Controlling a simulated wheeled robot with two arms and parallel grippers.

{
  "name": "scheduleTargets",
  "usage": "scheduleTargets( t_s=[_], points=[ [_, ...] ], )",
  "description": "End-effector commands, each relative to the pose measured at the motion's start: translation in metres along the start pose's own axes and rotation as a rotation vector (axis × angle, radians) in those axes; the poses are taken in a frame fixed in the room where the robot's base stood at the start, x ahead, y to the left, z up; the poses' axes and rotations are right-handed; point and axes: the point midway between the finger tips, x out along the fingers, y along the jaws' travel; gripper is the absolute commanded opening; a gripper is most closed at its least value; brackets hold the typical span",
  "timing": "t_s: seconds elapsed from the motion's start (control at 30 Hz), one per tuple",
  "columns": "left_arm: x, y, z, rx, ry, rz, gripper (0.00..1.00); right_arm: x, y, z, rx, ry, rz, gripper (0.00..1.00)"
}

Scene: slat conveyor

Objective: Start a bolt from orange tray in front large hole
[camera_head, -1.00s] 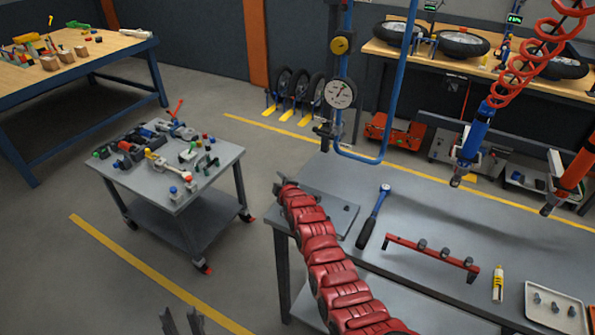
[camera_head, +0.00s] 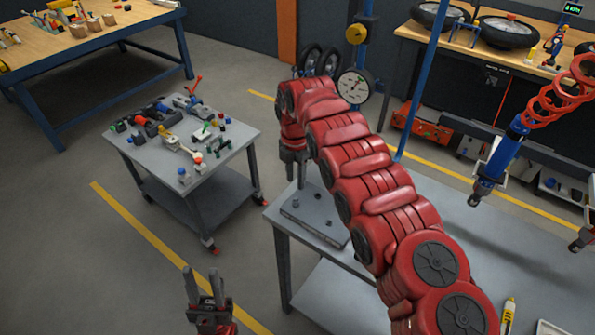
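My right arm reaches in from the lower right, and its gripper (camera_head: 295,172) points down above the back left part of a grey plate (camera_head: 318,226) on the bench. The fingers are small and dark in this view, so I cannot tell whether they hold a bolt. Small dark round features show on the plate; whether they are holes or bolts is unclear, and my arm hides part of it. My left gripper (camera_head: 207,289) is at the bottom edge, fingers apart and empty, over the floor. No orange tray is recognisable on the bench.
A white tray (camera_head: 550,328) is cut off at the lower right, beside a yellow-and-white tube (camera_head: 508,314). A blue hanging tool (camera_head: 500,158) on a red coiled hose is over the bench. A grey cart (camera_head: 240,137) with parts stands left.

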Motion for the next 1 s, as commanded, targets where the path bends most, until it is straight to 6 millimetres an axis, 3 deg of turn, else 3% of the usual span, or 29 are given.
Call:
scheduleTargets(
  t_s=[0.23,0.47,0.77,1.0],
  points=[
    [0.022,-0.001,-0.004,0.000,0.000,0.000,0.39,0.016,0.000,-0.003,0.404,0.002,-0.004,0.39],
    [0.019,-0.001,-0.003,0.000,0.000,0.000,0.39,0.035,0.001,-0.001,0.729,-0.001,0.003,0.39],
    [0.030,-0.002,-0.005,0.000,0.001,0.000,0.39,0.031,0.001,0.001,0.347,-0.002,0.005,0.39],
    [0.033,-0.002,-0.005,0.000,0.001,0.000,0.39,0.031,0.001,0.001,-0.080,-0.003,0.005,0.39]
  ],
)
